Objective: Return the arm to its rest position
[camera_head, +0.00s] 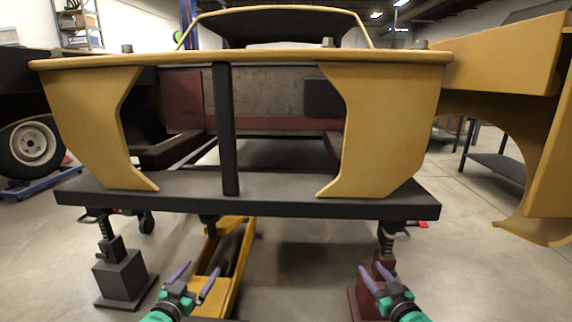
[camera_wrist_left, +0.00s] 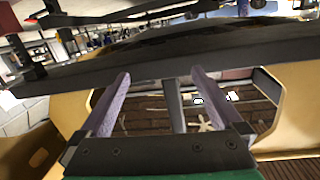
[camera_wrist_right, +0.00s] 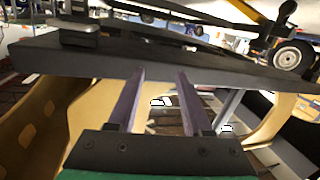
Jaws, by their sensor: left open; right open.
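My left gripper (camera_head: 192,282) is open and empty in the head view, low and left of centre, in front of the car shell. Its two purple fingers stand apart in the left wrist view (camera_wrist_left: 162,105). My right gripper (camera_head: 376,280) is open and empty, low and right of centre. Its fingers also stand apart in the right wrist view (camera_wrist_right: 161,105). Both grippers sit below the dark front beam (camera_head: 290,198) in the head view, with nothing between their fingers. Most of both arms is out of view.
A yellow car shell (camera_head: 390,130) fills the middle, raised on stands. A dark stand (camera_head: 121,278) is at left, a dark red stand (camera_head: 372,292) behind my right gripper. A yellow jack (camera_head: 236,262) lies near my left gripper. Grey floor (camera_head: 300,285) is clear between the grippers.

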